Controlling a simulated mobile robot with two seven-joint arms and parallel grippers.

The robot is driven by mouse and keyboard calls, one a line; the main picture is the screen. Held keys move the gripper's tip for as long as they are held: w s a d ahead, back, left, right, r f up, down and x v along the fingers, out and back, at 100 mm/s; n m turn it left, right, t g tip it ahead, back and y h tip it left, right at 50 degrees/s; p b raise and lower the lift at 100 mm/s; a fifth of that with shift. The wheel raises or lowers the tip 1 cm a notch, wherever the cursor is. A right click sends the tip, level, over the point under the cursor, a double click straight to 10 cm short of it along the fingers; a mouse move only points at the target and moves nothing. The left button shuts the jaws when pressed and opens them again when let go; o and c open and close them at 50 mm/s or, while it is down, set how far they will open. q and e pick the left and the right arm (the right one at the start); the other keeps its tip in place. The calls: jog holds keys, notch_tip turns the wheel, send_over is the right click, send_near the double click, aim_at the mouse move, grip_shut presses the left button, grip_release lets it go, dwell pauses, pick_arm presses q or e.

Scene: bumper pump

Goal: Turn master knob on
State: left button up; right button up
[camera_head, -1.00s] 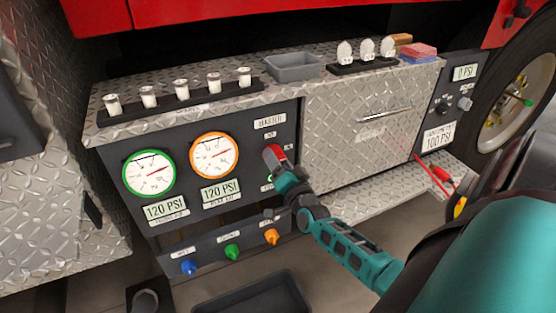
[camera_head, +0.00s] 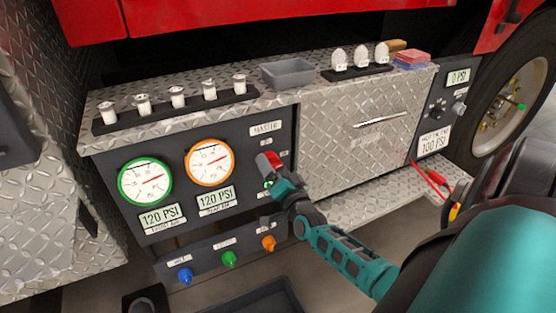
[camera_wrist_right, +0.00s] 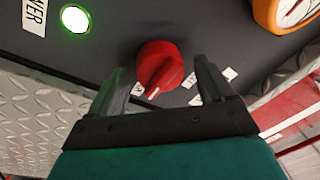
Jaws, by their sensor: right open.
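The red master knob (camera_wrist_right: 160,67) sits on the dark panel, between and just beyond the fingertips of my open right gripper (camera_wrist_right: 163,80) in the right wrist view. A white mark on the knob shows near its lower edge. In the head view the knob (camera_head: 275,160) is partly hidden by my right gripper (camera_head: 270,168), under the MASTER label (camera_head: 266,128). A lit green lamp (camera_wrist_right: 75,19) is beside the knob in the wrist view. I cannot tell whether the fingers touch the knob. My left gripper is not in view.
Two round gauges, green-rimmed (camera_head: 145,182) and orange-rimmed (camera_head: 209,160), are left of the knob. Blue, green and orange knobs (camera_head: 229,258) sit on a lower strip. A grey bin (camera_head: 287,73) stands on the ledge above. A drawer with a handle (camera_head: 380,119) is to the right.

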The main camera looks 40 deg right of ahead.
pick_arm(q)
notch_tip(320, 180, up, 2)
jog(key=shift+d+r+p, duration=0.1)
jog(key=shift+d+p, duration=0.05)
jog(key=shift+p, duration=0.9)
pick_arm(e)
jog(key=v, duration=1.3)
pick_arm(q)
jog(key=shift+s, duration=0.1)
pick_arm(e)
jog(key=shift+w, duration=0.1)
pick_arm(q)
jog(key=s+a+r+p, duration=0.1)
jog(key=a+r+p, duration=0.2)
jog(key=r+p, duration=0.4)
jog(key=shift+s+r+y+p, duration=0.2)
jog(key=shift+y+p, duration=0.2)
jog(key=shift+p, duration=1.9)
pick_arm(e)
jog(key=s+a+r+n+g+y, duration=0.2)
jog(key=s+a+n+g+y, duration=0.1)
jog(key=a+n, duration=0.4)
jog(key=s+a+r+n+g+y, duration=0.3)
jog(key=a+n, duration=0.5)
jog(key=a, duration=0.6)
jog(key=shift+s+g+y, duration=0.3)
jog(key=shift+g+y, duration=0.3)
jog(key=shift+y, duration=0.5)
